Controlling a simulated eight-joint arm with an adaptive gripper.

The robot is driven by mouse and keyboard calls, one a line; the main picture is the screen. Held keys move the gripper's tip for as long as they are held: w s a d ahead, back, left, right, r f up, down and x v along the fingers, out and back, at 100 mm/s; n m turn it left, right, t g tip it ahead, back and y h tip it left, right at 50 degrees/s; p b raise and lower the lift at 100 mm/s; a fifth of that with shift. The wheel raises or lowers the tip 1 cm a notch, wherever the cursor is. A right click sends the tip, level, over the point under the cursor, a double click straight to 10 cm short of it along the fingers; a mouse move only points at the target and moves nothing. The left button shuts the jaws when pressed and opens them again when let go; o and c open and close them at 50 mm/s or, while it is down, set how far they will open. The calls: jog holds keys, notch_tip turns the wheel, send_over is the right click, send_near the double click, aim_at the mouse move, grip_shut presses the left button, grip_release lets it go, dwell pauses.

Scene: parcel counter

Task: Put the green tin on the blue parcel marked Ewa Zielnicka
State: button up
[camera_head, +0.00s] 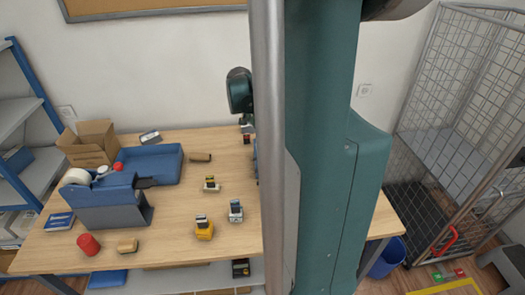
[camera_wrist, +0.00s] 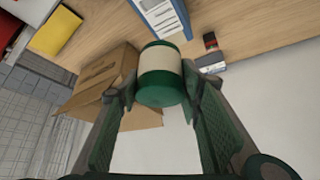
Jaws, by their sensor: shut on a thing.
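My gripper (camera_wrist: 160,88) is shut on the green tin (camera_wrist: 160,97) in the wrist view. The tin is a cylinder with green ends and a wide cream band, held between the two fingers. A blue item with a white face (camera_wrist: 165,14) lies at the top of the wrist view, apart from the tin. I cannot read a name on it, so I cannot tell whether it is the blue parcel marked Ewa Zielnicka. In the head view my arm hides the gripper, the tin and the right part of the counter.
An open cardboard box (camera_wrist: 97,88) is close behind the tin in the wrist view, with a yellow packet (camera_wrist: 57,32) beyond. In the head view, the counter (camera_head: 185,235) holds a blue tape dispenser (camera_head: 105,205), a blue tray (camera_head: 152,161), a red cylinder (camera_head: 88,245) and several stamps. A wire cage (camera_head: 470,90) stands right.

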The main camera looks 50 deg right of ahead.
aim_at(262, 132)
jog(key=shift+f, duration=0.1)
jog(key=shift+f, duration=2.85)
jog(key=shift+f+b, duration=0.4)
jog(key=shift+f, duration=1.65)
jog(key=shift+f, duration=0.15)
jog(key=o, duration=1)
jog(key=shift+c, duration=0.2)
